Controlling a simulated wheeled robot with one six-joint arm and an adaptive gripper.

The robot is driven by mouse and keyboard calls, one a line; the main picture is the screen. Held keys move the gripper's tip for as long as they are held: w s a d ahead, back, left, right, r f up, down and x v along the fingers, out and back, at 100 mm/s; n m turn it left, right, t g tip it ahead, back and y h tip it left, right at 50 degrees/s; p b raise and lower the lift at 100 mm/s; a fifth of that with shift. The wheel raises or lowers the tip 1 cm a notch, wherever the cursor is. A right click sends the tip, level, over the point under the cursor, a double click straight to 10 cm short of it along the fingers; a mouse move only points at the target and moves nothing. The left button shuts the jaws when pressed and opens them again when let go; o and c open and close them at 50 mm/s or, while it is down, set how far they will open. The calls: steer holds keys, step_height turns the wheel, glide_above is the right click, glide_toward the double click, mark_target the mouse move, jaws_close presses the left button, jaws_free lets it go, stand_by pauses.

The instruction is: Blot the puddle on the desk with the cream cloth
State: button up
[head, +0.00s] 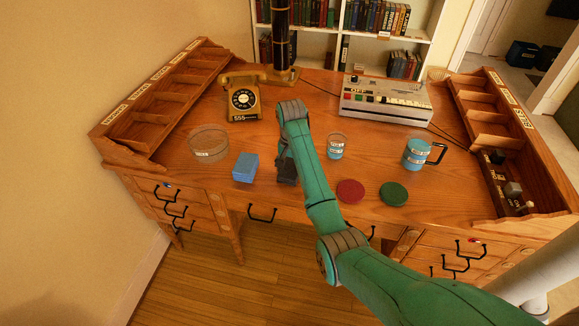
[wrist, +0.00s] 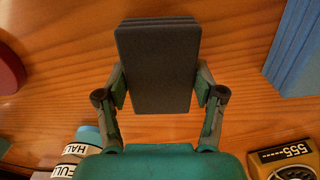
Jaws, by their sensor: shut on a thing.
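My gripper (wrist: 157,88) is shut on a dark grey layered block (wrist: 156,50), with one finger at each side of it. In the head view the dark block (head: 287,172) shows at the desk's front middle, partly behind my arm. I cannot tell whether it touches the desk (head: 300,190). A blue layered block (head: 245,168) lies just left of it; it also shows at the upper right of the wrist view (wrist: 297,50). I see no cream cloth and cannot make out a puddle on the wood.
A clear labelled dish (head: 208,145) and a telephone (head: 243,98) stand left. A labelled cup (head: 336,146), a handled jug (head: 417,152), a red disc (head: 350,191) and a green disc (head: 394,193) are right. A grey machine (head: 385,100) stands behind. Wooden racks line both sides.

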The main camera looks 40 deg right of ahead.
steer(key=shift+d, duration=0.1)
steer(key=shift+s+d, duration=0.1)
steer(key=shift+d, duration=0.65)
steer(key=shift+a, duration=0.1)
steer(key=shift+w+a, duration=0.3)
steer(key=shift+w, duration=0.2)
